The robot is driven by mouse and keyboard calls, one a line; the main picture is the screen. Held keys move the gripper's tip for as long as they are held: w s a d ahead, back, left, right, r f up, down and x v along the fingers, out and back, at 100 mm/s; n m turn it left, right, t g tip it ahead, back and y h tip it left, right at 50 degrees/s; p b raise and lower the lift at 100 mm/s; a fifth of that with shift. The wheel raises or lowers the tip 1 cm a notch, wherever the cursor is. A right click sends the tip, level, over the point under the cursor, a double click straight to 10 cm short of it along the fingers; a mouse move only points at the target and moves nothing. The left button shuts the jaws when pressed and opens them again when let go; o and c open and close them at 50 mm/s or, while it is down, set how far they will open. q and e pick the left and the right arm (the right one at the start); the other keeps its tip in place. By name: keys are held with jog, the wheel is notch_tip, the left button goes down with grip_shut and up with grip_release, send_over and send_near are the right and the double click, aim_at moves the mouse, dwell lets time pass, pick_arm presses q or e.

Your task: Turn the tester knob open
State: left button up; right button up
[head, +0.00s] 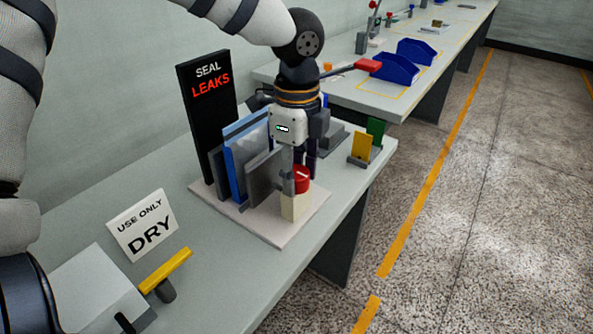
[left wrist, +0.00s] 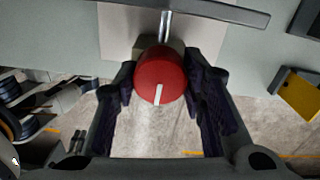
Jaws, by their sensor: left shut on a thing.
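The tester knob (head: 302,176) is red with a white mark and sits on a cream block (head: 295,207) at the front of the tester base (head: 279,237). My left gripper (head: 301,172) comes down from above and is shut on the knob. In the left wrist view the red knob (left wrist: 160,76) lies between the two dark fingers of my left gripper (left wrist: 162,90). Its white mark points toward the bottom of that picture. The fingers partly cover the knob's sides. My right gripper is not in view.
Behind the knob stand grey and blue plates (head: 234,163) and a black sign (head: 207,115) reading SEAL LEAKS. A "USE ONLY DRY" card (head: 143,224) and a yellow-handled thing (head: 166,270) are nearer. Yellow and green cards (head: 361,147) stand right. Blue bins (head: 394,68) are on the far table.

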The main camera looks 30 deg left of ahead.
aim_at(298, 172)
pick_arm(q)
jog(key=shift+f, duration=0.1)
dwell(0.4)
jog(key=o, duration=1.2)
jog(key=shift+c, duration=0.2)
notch_tip(298, 172, up, 12)
jog(key=shift+d, duration=0.1)
